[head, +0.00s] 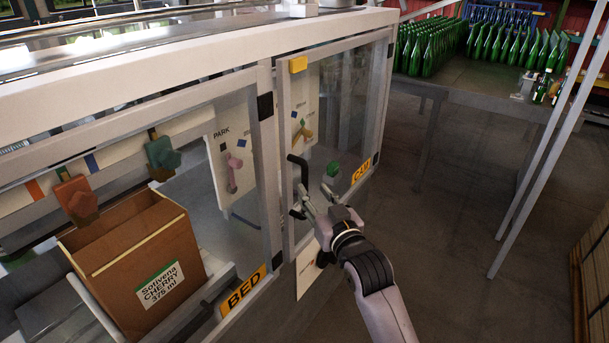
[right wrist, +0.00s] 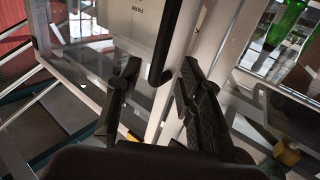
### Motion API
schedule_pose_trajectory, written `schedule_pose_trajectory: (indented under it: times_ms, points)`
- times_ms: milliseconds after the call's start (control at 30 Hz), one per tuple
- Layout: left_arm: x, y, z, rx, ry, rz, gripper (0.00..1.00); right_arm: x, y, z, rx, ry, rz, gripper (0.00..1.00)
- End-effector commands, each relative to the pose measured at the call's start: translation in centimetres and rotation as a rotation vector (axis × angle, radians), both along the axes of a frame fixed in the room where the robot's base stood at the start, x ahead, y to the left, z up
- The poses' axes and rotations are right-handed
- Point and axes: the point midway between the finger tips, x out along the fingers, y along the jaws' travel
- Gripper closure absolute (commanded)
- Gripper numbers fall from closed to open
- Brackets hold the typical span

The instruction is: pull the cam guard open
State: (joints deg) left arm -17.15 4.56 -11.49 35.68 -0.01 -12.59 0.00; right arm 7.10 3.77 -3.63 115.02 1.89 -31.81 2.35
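The cam guard (head: 348,98) is a clear panel in a pale frame on the right part of the machine, with a yellow CAM label (head: 361,172) low on it. It looks shut. Its black bar handle (head: 298,172) stands upright on the left side of the frame. My right gripper (head: 304,206) is at the handle's lower part in the head view. In the right wrist view the fingers (right wrist: 160,68) are apart, and the rounded handle end (right wrist: 162,74) lies between them in the picture; I cannot tell contact. My left gripper is not in view.
The BED guard (head: 265,150) stands left of the cam guard, with a cardboard box (head: 135,255) behind it. A table (head: 470,82) with many green bottles stands at the back right. Thin pale posts (head: 545,150) rise at the right. The floor (head: 440,210) between is clear.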

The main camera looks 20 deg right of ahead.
Motion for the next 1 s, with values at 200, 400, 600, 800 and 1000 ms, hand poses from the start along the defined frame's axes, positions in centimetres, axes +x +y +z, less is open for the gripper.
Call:
schedule_pose_trajectory:
  times_ms: [200,400,600,800,1000]
  points:
    - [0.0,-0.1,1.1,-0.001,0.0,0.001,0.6,4.3,0.4,0.2,0.001,0.0,0.0,0.65]
    - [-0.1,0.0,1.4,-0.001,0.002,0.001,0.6,6.3,0.5,0.1,0.0,0.0,0.0,0.65]
    - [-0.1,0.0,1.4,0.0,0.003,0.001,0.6,6.8,0.6,0.0,0.0,0.001,0.001,0.65]
    - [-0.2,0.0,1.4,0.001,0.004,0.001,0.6,6.8,0.6,0.0,0.0,0.0,0.0,0.66]
    - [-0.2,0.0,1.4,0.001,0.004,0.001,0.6,6.8,0.5,0.0,0.0,0.0,0.0,0.79]
